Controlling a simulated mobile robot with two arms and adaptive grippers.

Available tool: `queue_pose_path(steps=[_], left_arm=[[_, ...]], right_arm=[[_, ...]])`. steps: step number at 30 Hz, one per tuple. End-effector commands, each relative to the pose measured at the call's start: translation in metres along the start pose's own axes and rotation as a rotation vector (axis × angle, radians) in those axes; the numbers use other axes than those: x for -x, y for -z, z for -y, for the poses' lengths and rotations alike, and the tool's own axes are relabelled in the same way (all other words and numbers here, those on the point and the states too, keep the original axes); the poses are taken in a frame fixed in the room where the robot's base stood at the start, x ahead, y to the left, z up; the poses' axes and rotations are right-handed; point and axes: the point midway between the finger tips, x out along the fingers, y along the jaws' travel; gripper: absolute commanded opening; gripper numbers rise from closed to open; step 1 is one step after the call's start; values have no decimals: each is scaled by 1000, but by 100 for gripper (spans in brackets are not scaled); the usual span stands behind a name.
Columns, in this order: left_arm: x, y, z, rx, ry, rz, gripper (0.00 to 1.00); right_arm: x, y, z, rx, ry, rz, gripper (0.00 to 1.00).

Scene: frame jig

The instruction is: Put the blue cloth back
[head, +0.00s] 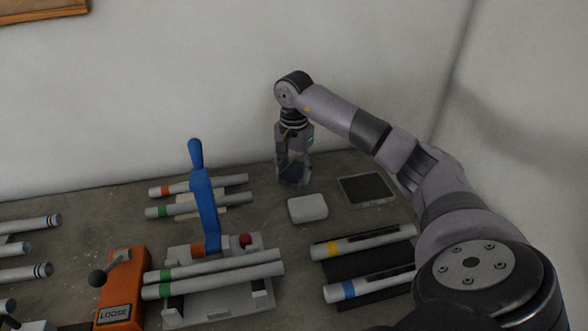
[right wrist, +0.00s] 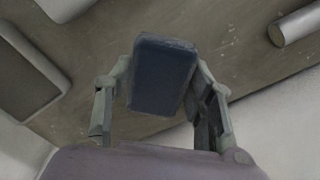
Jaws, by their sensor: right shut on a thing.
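The blue cloth (head: 292,180) is a small dark blue folded pad between the fingers of my right gripper (head: 293,172), near the wall at the back of the table. In the right wrist view the cloth (right wrist: 162,75) fills the space between both fingers, and the gripper is shut on it. I cannot tell whether its lower edge touches the table. A shallow tray with a dark inside (head: 388,203) lies to the right of the gripper. My left gripper is not in view.
A white rounded block (head: 307,208) lies just in front of the right gripper. A jig with a blue lever (head: 205,205) and green-banded tubes (head: 225,268) stands left of centre. An orange "LOOSE" unit (head: 122,290) is beside it. Yellow- and blue-banded tubes (head: 365,242) lie at front right.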

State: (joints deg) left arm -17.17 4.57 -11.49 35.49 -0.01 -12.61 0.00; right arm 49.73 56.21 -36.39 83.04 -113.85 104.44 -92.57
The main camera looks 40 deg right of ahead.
Motion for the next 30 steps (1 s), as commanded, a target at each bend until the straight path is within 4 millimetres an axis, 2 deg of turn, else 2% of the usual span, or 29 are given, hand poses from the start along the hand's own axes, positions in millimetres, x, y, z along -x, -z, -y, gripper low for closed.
queue_pose_path(steps=[3, 4, 12, 20, 24, 26, 30], left_arm=[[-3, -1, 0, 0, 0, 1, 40], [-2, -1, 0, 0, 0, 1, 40], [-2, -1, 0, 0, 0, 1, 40], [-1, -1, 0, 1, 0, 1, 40], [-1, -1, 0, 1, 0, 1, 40], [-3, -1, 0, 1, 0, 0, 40], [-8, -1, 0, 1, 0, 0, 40]], right_arm=[[-4, 0, 0, 0, 0, 0, 23], [-3, 0, 0, 0, 0, 0, 51], [-3, 0, 0, 0, -1, 0, 69], [-2, 0, 0, 0, 0, 0, 69], [4, 0, 0, 0, 1, -1, 69], [12, 0, 1, 0, 4, -2, 69], [39, 1, 1, -1, 5, -3, 69]])
